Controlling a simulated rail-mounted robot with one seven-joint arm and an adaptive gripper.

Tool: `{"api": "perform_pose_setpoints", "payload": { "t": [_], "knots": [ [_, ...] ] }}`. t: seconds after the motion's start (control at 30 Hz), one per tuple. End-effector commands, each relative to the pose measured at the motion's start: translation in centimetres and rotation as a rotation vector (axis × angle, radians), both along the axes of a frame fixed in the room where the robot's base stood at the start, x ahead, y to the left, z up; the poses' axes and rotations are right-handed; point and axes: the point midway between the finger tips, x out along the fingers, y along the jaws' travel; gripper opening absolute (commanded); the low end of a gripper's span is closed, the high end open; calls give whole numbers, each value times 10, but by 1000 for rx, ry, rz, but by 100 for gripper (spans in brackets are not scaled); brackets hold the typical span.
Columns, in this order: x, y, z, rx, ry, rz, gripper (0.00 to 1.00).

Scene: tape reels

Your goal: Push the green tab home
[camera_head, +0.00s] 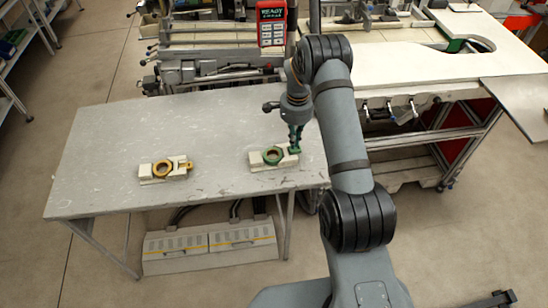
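A green ring-shaped reel (272,156) sits on a pale block (261,167) on the right part of the grey table. My gripper (294,149) points down at the right end of this block, close beside the green ring. Dark green shows at the fingertips, where the green tab and the fingers cannot be told apart. The gripper covers this spot, so I cannot tell whether it touches the tab or how far in the tab sits. The fingers are too small to show whether they are open or shut.
The grey table (105,140) is mostly bare. A yellow ring reel (162,170) sits on another pale block to the left, with a yellow tab (187,165) at its right end. A machine with a red-framed panel (271,24) stands behind the table.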

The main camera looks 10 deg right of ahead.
Motion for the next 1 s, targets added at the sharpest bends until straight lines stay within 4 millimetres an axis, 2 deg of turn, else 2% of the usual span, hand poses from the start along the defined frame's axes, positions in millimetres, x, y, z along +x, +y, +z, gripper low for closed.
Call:
{"api": "perform_pose_setpoints", "payload": {
  "t": [1.0],
  "knots": [
    [0,0,-14,0,0,0,0]
  ]
}}
